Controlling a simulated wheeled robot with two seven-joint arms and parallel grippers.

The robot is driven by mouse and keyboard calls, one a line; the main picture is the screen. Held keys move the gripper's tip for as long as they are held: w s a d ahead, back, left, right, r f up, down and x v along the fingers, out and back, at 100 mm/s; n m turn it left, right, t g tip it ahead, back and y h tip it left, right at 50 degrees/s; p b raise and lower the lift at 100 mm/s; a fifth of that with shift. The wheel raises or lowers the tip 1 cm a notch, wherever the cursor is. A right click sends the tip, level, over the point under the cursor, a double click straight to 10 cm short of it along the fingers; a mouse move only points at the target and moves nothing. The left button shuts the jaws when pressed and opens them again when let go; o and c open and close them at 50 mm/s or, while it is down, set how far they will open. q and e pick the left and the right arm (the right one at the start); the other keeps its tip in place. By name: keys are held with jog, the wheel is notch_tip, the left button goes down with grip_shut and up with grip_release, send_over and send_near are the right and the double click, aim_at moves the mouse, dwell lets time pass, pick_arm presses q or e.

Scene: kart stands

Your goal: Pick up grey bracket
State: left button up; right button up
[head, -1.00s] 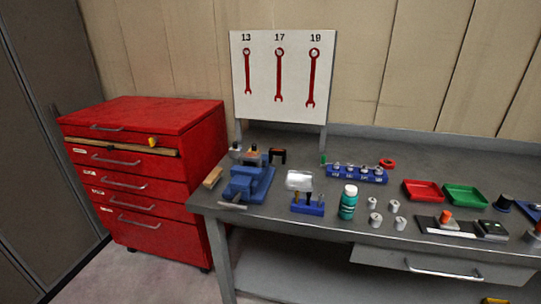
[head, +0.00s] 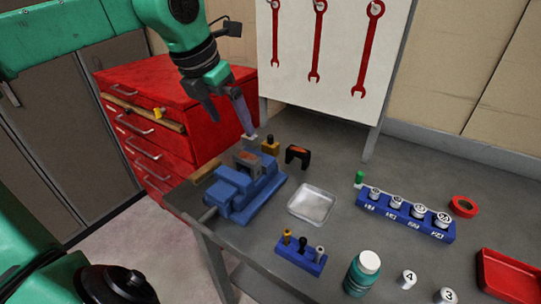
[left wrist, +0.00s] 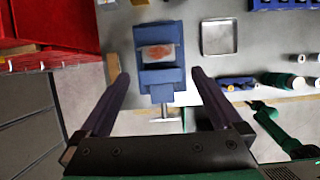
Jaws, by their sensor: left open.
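The grey bracket seems to be the grey piece with a rusty orange patch (head: 247,160) held between the jaws of the blue vise (head: 238,195). The patch also shows in the left wrist view (left wrist: 158,52), at the upper middle, with the vise (left wrist: 162,75) around it. My left gripper (head: 231,125) is open and empty, pointing down above and behind the vise. In the left wrist view its two fingers (left wrist: 159,75) stand wide apart on either side of the vise's lower part. The bracket's lower part is hidden by the vise. My right gripper is not visible.
A dark bracket-shaped piece with orange (head: 297,155) and a brass-coloured piece (head: 270,146) stand behind the vise. The red cabinet (head: 160,90) and wrench board (head: 335,60) stand behind.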

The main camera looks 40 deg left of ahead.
pick_arm(q)
send_near(246, 156)
jog(key=shift+s+p+x, duration=0.25)
jog(key=shift+p+x, duration=0.2)
jog(key=shift+x, duration=0.6)
jog(key=p+x, duration=0.1)
jog(key=x, duration=0.5)
jog(key=shift+w+f, duration=0.2)
jog(key=shift+f, duration=0.1)
jog(key=shift+w+f, duration=0.1)
jog(key=c, duration=1.3)
grip_shut()
jog(key=shift+w, duration=0.1)
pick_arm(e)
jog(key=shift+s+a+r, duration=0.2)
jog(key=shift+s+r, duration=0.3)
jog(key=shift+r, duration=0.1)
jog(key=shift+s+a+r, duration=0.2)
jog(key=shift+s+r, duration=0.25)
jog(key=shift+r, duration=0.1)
pick_arm(q)
jog(key=shift+r, duration=0.2)
